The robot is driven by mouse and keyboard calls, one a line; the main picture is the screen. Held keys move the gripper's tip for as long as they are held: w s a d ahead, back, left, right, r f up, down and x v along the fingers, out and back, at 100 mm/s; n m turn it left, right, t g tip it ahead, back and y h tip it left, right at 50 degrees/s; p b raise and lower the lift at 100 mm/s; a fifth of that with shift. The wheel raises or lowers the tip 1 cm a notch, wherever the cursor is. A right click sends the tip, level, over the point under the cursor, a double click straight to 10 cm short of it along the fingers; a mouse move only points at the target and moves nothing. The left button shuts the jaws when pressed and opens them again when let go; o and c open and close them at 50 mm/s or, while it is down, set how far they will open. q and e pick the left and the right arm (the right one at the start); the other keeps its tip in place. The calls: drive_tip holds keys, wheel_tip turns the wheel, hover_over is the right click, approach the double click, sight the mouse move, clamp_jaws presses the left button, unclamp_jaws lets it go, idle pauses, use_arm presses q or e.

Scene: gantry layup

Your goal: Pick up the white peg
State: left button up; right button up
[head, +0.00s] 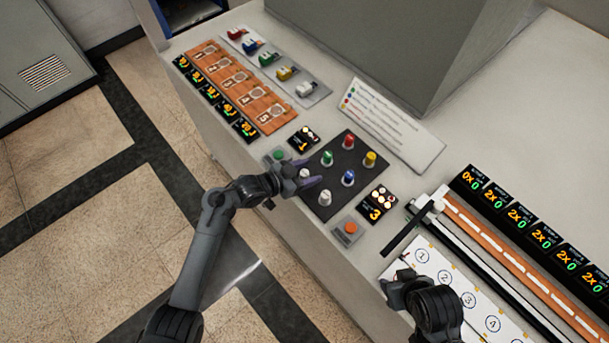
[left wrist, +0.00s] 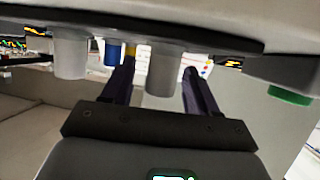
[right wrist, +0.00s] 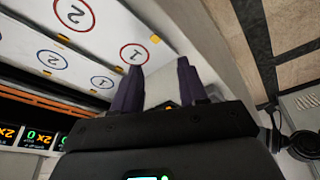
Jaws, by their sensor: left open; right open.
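Two white pegs stand on the black board (head: 318,207). One white peg (head: 304,173) is at the board's left corner, and the other white peg (head: 325,198) is nearer the front. My left gripper (head: 308,173) is open, with its dark fingers on either side of the left-corner peg. In the left wrist view this white peg (left wrist: 164,74) shows between the open fingers, and the other white peg (left wrist: 70,57) is off to the left. Whether the fingers touch the peg cannot be told. My right gripper (right wrist: 159,77) is open and empty above the numbered white panel (head: 455,283).
Green (head: 327,158), red (head: 350,141), yellow (head: 370,158) and blue (head: 348,177) pegs share the board. A green button (head: 279,155) and an orange button (head: 350,228) flank it. A tray of coloured pieces (head: 316,92) lies farther back. The angled legend sign (head: 390,125) stands behind the board.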

use_arm(q)
drive_tip(key=shift+w+d+f, duration=0.2)
drive_tip(key=shift+w+d, duration=0.05)
drive_tip(key=shift+d, duration=0.15)
use_arm(e)
drive_tip(key=shift+f, duration=0.1)
use_arm(q)
drive_tip(key=c, duration=1)
use_arm(e)
drive_tip(key=shift+d, duration=0.15)
use_arm(q)
drive_tip(key=shift+c, duration=0.2)
drive_tip(key=shift+r, duration=0.15)
